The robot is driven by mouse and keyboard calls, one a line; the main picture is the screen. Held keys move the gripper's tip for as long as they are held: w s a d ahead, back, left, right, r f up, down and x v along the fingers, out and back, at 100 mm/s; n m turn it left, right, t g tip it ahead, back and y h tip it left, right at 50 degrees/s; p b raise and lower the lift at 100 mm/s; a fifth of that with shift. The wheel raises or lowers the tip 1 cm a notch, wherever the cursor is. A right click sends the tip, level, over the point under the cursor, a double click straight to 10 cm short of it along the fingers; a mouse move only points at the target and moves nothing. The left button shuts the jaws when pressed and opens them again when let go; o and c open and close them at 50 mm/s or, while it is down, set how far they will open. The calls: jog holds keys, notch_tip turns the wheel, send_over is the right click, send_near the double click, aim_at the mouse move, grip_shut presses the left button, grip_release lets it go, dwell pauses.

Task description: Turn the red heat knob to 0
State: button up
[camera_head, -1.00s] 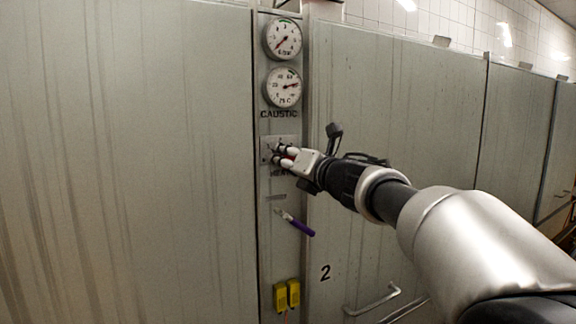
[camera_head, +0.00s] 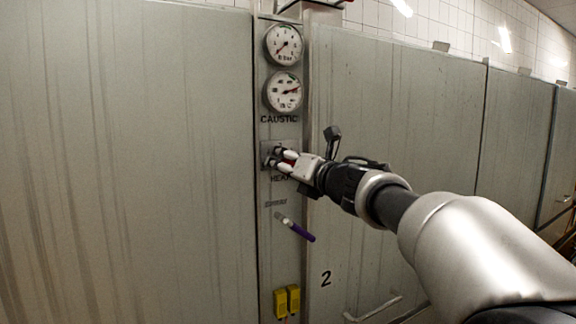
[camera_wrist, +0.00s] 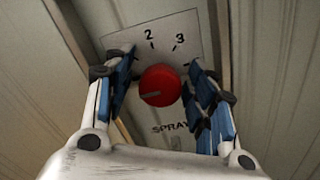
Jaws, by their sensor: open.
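The red knob (camera_wrist: 161,85) sits on a small grey plate (camera_wrist: 185,42) on a narrow panel. In the wrist view its dark pointer line points left and slightly down. The marks 2 and 3 show above it; no 0 is readable. My gripper (camera_wrist: 161,92) is open, with one blue-padded finger on each side of the knob and a visible gap on both sides. In the head view my gripper (camera_head: 280,159) reaches the plate from the right and hides most of the knob. The label below starts with HEA there, but the wrist view label looks like SPRAY.
Two round gauges, the upper (camera_head: 284,44) and the lower (camera_head: 284,91), are above the knob plate. A purple-handled lever (camera_head: 301,231) and yellow boxes (camera_head: 287,300) are below. Large flat grey doors (camera_head: 150,160) flank the narrow panel.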

jog(key=shift+s, duration=0.1)
jog(key=v, duration=1.2)
jog(key=s+d+f+m+h, duration=0.55)
jog(key=d+m, duration=0.25)
jog(key=m, duration=0.3)
jog(key=s+d+f+m+h, duration=0.55)
jog(key=d+m, duration=0.25)
jog(key=m, duration=0.4)
jog(key=s+a+f+m+g, duration=0.1)
jog(key=s+f+m+g, duration=0.4)
jog(key=s+f, duration=0.5)
jog(key=s+a+f+m+g+y, duration=0.1)
jog(key=s+f+m+g, duration=0.4)
jog(key=s+f+m, duration=0.4)
jog(key=s+f, duration=0.2)
jog(key=s, duration=0.2)
jog(key=shift+s+a, duration=0.35)
